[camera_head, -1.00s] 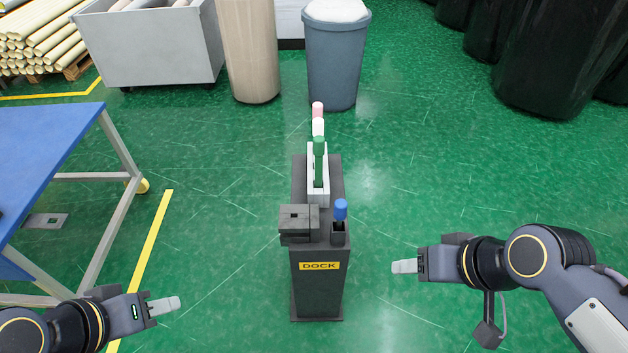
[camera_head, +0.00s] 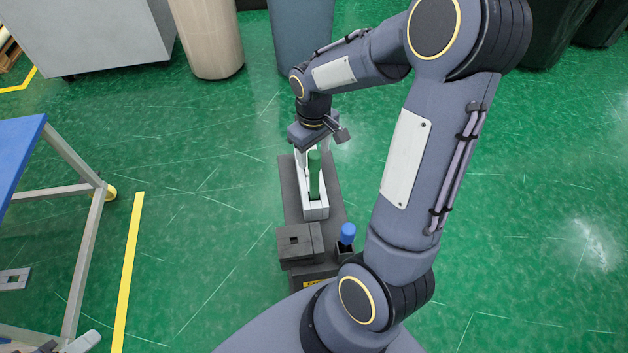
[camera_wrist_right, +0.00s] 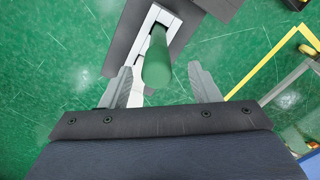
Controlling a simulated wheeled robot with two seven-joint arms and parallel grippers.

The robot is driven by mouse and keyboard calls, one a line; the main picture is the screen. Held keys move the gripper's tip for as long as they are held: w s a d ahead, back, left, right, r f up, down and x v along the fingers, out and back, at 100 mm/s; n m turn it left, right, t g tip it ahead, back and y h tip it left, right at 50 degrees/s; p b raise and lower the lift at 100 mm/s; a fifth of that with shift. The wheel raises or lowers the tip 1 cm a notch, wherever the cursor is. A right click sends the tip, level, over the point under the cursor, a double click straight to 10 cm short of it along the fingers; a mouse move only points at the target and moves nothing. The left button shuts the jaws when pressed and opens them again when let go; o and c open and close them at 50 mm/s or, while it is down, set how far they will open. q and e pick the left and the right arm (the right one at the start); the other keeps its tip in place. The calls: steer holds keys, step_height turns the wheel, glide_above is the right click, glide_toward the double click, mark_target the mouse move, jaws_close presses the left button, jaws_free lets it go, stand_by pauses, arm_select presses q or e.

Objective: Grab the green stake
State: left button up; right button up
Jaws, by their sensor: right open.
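The green stake (camera_head: 314,176) stands upright in a white slotted holder (camera_head: 316,211) on top of the dark dock. My right gripper (camera_head: 307,150) is over the far end of that holder, just beyond the stake, with its fingers mostly hidden in the head view. In the right wrist view the right gripper (camera_wrist_right: 160,70) is open, its two grey fingers either side of the green stake (camera_wrist_right: 157,66), with a gap on each side.
A blue-topped stake (camera_head: 347,234) stands in a slot at the dock's near end beside a dark block (camera_head: 296,240). A blue table (camera_head: 20,150) is at left. Bins (camera_head: 300,35) stand behind. Green floor is clear on both sides.

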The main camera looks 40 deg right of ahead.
mark_target(315, 163)
steer(key=f, duration=0.5)
steer(key=shift+w+d+f, duration=0.1)
steer(key=shift+d, duration=0.1)
steer(key=shift+c, duration=0.5)
jaws_close()
